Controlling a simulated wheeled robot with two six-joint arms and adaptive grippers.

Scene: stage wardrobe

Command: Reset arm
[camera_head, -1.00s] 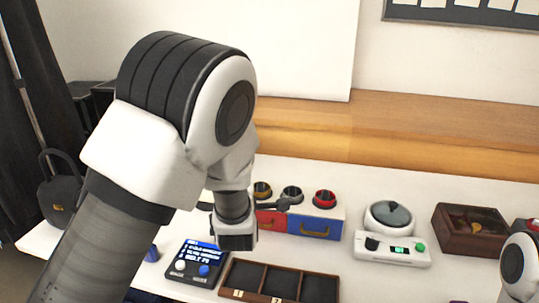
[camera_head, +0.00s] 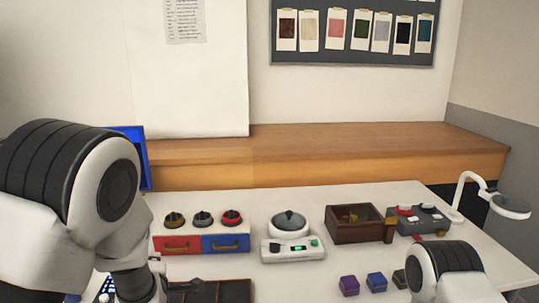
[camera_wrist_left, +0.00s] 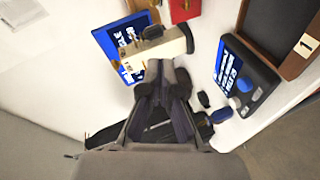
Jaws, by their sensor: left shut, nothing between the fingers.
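My left arm comes in at the lower left of the head view, over the left part of the white table. Its left gripper (camera_wrist_left: 165,85) shows in the wrist view with its dark fingers together and nothing between them. In the head view the wrist hangs down in front of the drawer unit and the fingers are hard to make out. A rounded white and black part of my right arm stands at the lower right of the head view; its gripper is out of the picture.
Left to right stand a red-and-blue drawer unit (camera_head: 204,243), a white device with a lidded pot (camera_head: 292,251), a wooden box (camera_head: 343,231) and a lamp (camera_head: 511,205). Small cubes (camera_head: 349,286) lie in front. A dark compartment tray (camera_head: 236,292) and a screen console (camera_wrist_left: 245,75) are near my left gripper.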

